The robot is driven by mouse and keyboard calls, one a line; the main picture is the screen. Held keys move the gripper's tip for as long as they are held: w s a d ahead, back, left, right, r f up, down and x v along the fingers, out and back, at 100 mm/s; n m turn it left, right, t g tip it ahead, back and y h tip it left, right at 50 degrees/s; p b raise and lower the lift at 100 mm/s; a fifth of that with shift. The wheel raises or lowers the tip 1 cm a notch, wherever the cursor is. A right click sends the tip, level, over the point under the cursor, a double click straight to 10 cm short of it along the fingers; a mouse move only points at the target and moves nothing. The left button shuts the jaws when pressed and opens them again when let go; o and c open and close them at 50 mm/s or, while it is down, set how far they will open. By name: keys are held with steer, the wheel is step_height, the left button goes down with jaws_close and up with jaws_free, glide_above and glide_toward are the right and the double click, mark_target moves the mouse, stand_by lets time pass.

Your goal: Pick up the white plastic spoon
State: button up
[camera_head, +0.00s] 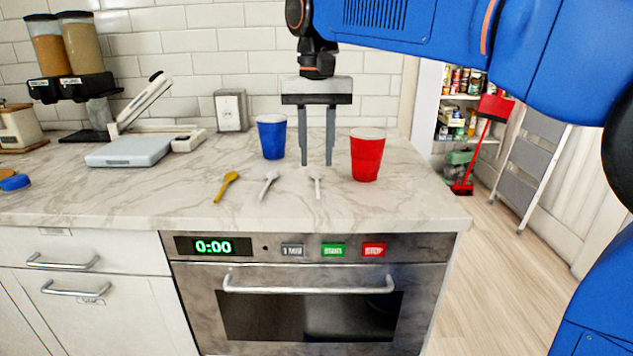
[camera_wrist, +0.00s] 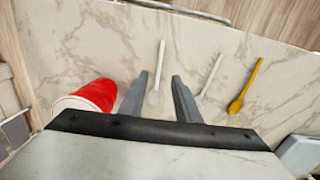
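A white spoon (camera_head: 317,184) lies on the marble counter (camera_head: 120,197) with its handle toward the front edge. It also shows in the wrist view (camera_wrist: 159,65), lined up with the gap between my fingers. A second pale, slightly greyer spoon (camera_head: 268,184) lies to its left; in the wrist view it is on the right (camera_wrist: 211,73). Which of the two is plastic is hard to tell. My gripper (camera_head: 316,163) is open, empty and pointing down, with its fingertips near the bowl end of the white spoon. Its fingers also show in the wrist view (camera_wrist: 160,76).
A yellow spoon (camera_head: 227,186) lies further left. A red cup (camera_head: 367,156) stands close to the right of my gripper and a blue cup (camera_head: 271,138) to its left, behind the spoons. A scale (camera_head: 128,151) sits at left. The counter's front strip is clear.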

mark_target(318, 187)
steer(key=shift+s+d+f, duration=0.1)
steer(key=shift+s+f, duration=0.05)
steer(key=shift+f, duration=1.4)
steer(key=shift+s+f, duration=0.1)
steer(key=shift+f, duration=1.4)
jaws_close()
